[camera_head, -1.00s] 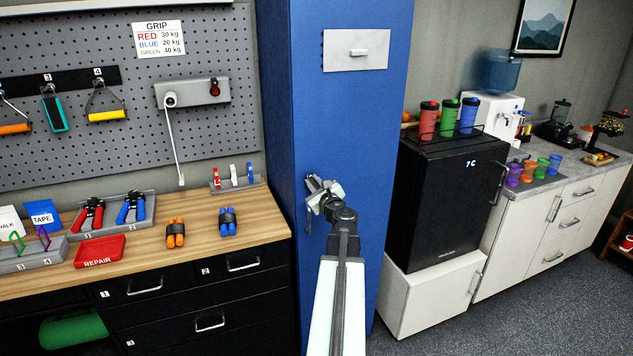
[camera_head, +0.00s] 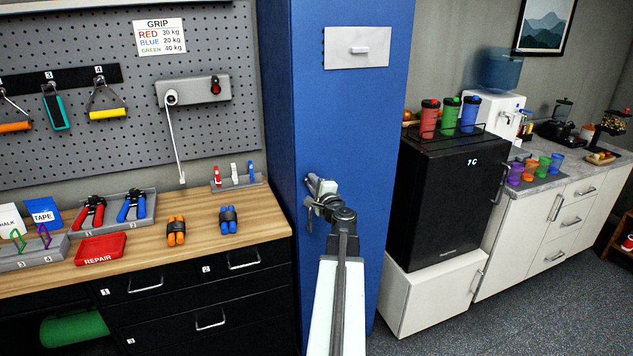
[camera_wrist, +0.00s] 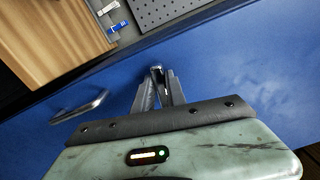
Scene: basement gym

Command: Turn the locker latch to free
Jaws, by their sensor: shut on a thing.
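The blue locker (camera_head: 350,120) stands in the middle of the head view. My gripper (camera_head: 316,188) reaches its front near the left edge. In the wrist view, the fingers of my gripper (camera_wrist: 159,84) are shut on a small metal piece, the latch (camera_wrist: 157,68), against the blue door. Most of the latch is hidden between the fingers, so I cannot tell its angle. A metal bar handle (camera_wrist: 80,106) sits on the door to the left in the wrist view.
A wooden workbench (camera_head: 130,265) with tools and a red repair tray (camera_head: 100,249) stands left of the locker. A black mini fridge (camera_head: 440,200) on a white cabinet stands right. A pale plate (camera_head: 357,48) is high on the locker. Grey floor is free at lower right.

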